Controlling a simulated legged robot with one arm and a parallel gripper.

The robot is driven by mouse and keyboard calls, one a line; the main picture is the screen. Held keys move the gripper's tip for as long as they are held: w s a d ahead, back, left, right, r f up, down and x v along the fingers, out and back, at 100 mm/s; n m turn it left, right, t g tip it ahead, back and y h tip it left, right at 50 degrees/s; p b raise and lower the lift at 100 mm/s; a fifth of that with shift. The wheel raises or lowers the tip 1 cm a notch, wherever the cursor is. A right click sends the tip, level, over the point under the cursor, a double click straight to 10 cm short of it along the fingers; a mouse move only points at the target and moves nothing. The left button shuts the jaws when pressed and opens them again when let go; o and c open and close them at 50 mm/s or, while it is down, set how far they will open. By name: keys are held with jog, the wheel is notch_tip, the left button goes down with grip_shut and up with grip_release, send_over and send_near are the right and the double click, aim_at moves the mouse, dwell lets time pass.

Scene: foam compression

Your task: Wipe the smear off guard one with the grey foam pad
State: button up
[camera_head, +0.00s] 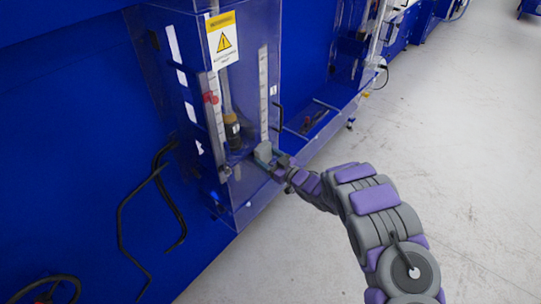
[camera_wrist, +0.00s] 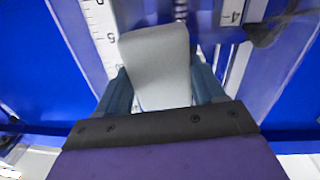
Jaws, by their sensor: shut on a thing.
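The grey foam pad (camera_wrist: 157,62) is held between the two fingers of my gripper (camera_wrist: 165,88) in the wrist view, its far end pointing at the guard. In the head view my gripper (camera_head: 268,158) is at the lower part of the clear guard (camera_head: 255,95), with the pad (camera_head: 263,152) at its tip. The pad appears close to the clear panel; I cannot tell whether it touches. A yellow warning label is on the upper guard.
A black bent handle (camera_head: 165,195) sticks out left of the guard. A blue tray (camera_head: 310,118) with small items lies right of the guard. A second clear-guarded station stands farther back. The pale floor (camera_head: 450,110) on the right is open.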

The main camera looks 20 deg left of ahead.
aim_at(247, 164)
jog(key=shift+s+a+p, duration=0.35)
jog(key=shift+s+a, duration=0.1)
jog(key=shift+s, duration=0.65)
jog(key=shift+s+a+p, duration=0.35)
jog(key=shift+s+a, duration=0.1)
jog(key=shift+s, duration=0.7)
jog(key=shift+s+a+p, duration=0.35)
jog(key=shift+s+a, duration=0.1)
jog(key=shift+s, duration=0.65)
jog(key=shift+d, duration=0.1)
jog(key=shift+v, duration=0.9)
jog(key=shift+w+b+v, duration=0.1)
jog(key=shift+b+v, duration=0.1)
jog(key=shift+v, duration=0.8)
jog(key=shift+w+b+v, duration=0.15)
jog(key=shift+b+v, duration=0.05)
jog(key=shift+v, duration=0.85)
jog(key=shift+d, duration=0.15)
jog(key=shift+v, duration=1.5)
jog(key=shift+w, duration=0.15)
